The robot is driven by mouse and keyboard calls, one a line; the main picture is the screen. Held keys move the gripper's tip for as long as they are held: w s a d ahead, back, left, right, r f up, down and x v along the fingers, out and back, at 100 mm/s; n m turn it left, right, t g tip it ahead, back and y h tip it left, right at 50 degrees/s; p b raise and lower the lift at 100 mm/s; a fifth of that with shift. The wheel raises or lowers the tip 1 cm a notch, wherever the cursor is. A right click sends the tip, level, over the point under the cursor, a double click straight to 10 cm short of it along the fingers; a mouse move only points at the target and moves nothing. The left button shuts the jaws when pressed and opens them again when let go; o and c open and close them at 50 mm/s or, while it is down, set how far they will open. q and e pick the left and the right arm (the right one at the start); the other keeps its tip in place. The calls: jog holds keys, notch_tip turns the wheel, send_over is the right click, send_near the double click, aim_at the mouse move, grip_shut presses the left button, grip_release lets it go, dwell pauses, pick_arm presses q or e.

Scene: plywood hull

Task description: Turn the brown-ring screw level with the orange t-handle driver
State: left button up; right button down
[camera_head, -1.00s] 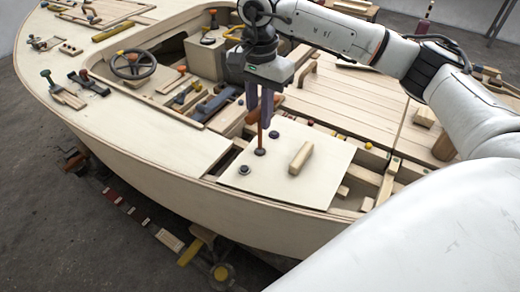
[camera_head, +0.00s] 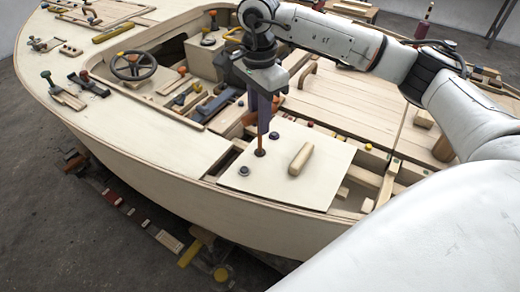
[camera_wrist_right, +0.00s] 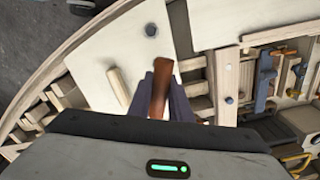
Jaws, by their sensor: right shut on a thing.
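My right gripper (camera_head: 263,128) is shut on the orange t-handle driver (camera_head: 260,143) above the pale panel on the hull. The driver's reddish-orange handle (camera_wrist_right: 160,88) shows between the fingers in the right wrist view. Its shaft stands about upright, with the tip at a dark screw head (camera_head: 259,153) on the panel. The ring colour there is too small to tell, and the exact seating of the tip cannot be seen. Two other dark screw heads sit on the panel, one nearer the front (camera_head: 244,171) and one behind (camera_head: 274,135). My left gripper is not in view.
A wooden grip block (camera_head: 301,158) is fixed on the panel (camera_head: 290,187), right of the driver. A steering wheel (camera_head: 133,65) and several levers stand to the left. Open slots and framing lie right of the panel.

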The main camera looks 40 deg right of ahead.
jog(key=shift+m, duration=0.3)
jog(key=m, duration=0.4)
jog(key=shift+m+p, duration=0.3)
jog(key=shift+p, duration=0.1)
jog(key=shift+r+p, duration=0.4)
jog(key=shift+r, duration=0.1)
